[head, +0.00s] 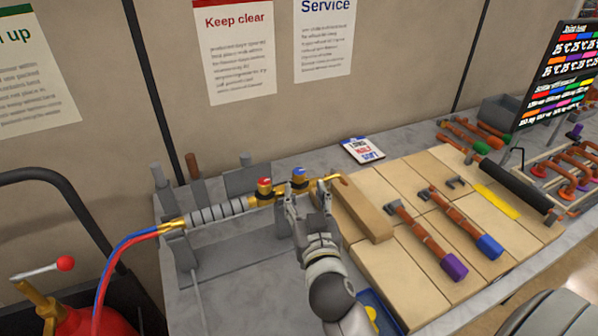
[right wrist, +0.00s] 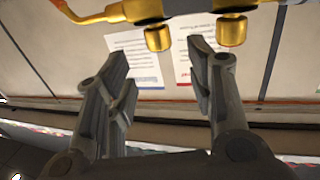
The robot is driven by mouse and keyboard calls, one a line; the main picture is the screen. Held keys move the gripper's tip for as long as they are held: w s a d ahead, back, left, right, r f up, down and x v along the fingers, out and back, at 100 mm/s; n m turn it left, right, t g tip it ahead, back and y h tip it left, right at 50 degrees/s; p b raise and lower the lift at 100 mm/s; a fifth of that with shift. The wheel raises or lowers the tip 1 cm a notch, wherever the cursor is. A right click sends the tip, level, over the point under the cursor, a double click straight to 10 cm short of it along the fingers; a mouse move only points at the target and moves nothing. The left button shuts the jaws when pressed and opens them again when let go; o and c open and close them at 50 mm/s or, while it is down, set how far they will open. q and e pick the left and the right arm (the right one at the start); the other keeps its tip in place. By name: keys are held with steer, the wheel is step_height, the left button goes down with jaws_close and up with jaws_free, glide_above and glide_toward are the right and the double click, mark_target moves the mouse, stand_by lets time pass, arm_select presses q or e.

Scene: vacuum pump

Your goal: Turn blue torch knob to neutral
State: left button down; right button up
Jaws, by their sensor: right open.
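A brass torch with a grey ribbed handle (head: 222,209) lies in the grey holder at the back left of the bench. It has a red-topped knob (head: 264,185) and a blue-topped knob (head: 299,174), the blue one nearer the bent tip. My right gripper (head: 307,190) is open at the blue knob and partly covers its lower side. In the right wrist view, one brass knob (right wrist: 157,39) lines up between my spread fingertips (right wrist: 158,52); another (right wrist: 231,31) is to the right. Contact cannot be told. My left gripper is not in view.
Red and blue hoses (head: 118,247) run from the torch handle to the lower left. A wooden block (head: 352,212) stands right of my gripper. Copper pipe pieces (head: 425,237) lie on tan tiles. A small card (head: 362,150) lies behind.

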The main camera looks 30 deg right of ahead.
mark_target(300, 176)
steer(key=p+x, duration=0.2)
steer(key=x, duration=0.5)
steer(key=shift+x, duration=0.85)
steer(key=shift+s+f, duration=0.1)
